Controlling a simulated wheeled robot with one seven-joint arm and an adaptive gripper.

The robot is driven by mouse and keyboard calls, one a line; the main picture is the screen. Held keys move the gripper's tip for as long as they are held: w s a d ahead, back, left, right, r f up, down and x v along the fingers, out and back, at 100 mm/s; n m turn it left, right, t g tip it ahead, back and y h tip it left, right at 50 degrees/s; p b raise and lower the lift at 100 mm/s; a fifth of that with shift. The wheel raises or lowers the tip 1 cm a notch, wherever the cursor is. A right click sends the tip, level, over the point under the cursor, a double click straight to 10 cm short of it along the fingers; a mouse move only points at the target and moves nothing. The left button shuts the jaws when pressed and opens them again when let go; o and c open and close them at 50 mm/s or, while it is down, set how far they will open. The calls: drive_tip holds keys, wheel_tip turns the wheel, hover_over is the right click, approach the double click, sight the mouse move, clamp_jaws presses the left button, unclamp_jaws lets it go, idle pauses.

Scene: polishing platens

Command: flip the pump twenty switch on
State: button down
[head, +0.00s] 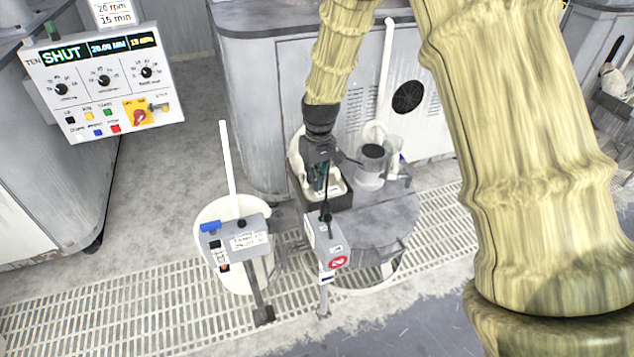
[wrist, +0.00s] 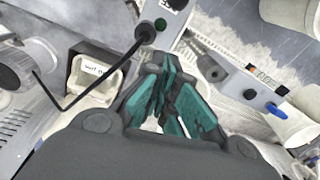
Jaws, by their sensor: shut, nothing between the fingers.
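The box with the red 20 sign (head: 338,261) stands on a post in the head view, a black cable entering its top. A grey box (wrist: 165,18) with a black cable gland and a green round part shows at the top of the wrist view, and looks like the same one. Its switch lever is too small to make out. My gripper (head: 322,186) points down just above and behind this box, apart from it. Its teal-padded fingers (wrist: 170,88) are shut and empty.
A second post box (head: 238,242) with a blue handle stands left, also in the wrist view (wrist: 252,88). White tubs stand below. A pale tray (head: 336,187) and clear jar (head: 371,168) sit behind. A control panel (head: 100,85) reads SHUT. The grated floor (head: 110,315) is open at front left.

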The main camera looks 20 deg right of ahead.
sight(329, 225)
drive_tip(key=f, duration=0.7)
drive_tip(key=shift+a+f+b, duration=0.2)
drive_tip(key=shift+f+b, duration=0.05)
drive_tip(key=shift+b, duration=0.1)
drive_tip(key=shift+s+f, duration=0.1)
drive_tip(key=shift+f, duration=0.15)
drive_tip(key=shift+s+d+r, duration=0.15)
drive_tip(key=shift+s+r, duration=0.1)
drive_tip(key=shift+s, duration=0.35)
drive_tip(key=shift+s+d+r, duration=0.15)
drive_tip(key=shift+s+r, duration=0.05)
drive_tip(key=shift+s, duration=0.35)
drive_tip(key=shift+s+d+r, duration=0.15)
drive_tip(key=shift+s+r, duration=0.1)
drive_tip(key=shift+s, duration=0.35)
drive_tip(key=shift+a, duration=0.1)
